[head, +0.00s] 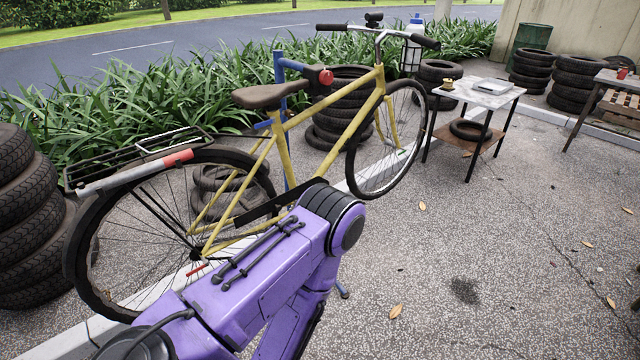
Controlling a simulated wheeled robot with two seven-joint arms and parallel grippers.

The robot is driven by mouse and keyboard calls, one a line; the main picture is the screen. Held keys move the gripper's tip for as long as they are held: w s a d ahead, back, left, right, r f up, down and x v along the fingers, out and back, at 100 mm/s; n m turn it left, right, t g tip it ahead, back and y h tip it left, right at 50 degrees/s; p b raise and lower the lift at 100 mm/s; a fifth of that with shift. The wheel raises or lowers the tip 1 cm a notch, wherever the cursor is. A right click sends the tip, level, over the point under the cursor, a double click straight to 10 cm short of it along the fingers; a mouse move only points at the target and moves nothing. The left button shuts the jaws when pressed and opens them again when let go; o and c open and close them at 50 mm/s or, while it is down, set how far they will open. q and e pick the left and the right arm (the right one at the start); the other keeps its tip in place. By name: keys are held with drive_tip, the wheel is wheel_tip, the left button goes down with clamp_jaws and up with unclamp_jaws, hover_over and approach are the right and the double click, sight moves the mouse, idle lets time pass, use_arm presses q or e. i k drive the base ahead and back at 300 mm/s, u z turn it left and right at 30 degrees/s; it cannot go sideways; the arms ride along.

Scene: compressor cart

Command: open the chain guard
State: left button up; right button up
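A yellow bicycle (358,122) is held upright by a blue stand (280,75) with a red knob. A flat dark bar (262,211), which looks like the chain guard, runs low along the frame from near the rear wheel toward the pedals. My purple arm covers its front end and the crank area, so I cannot tell whether it is open or shut. The arm comes in from the bottom left, bends in front of the bicycle and runs back down. Its gripper is out of sight, and no other gripper shows.
Tyre stacks stand at the left (25,205), behind the bicycle (345,105) and at the back right (575,82). A small table (490,90) stands right of the front wheel. The paved ground (480,270) at the right is mostly clear, with scattered leaves.

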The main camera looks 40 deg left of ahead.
sight(276, 203)
drive_tip(key=i, duration=1.15)
drive_tip(key=u, duration=2.15)
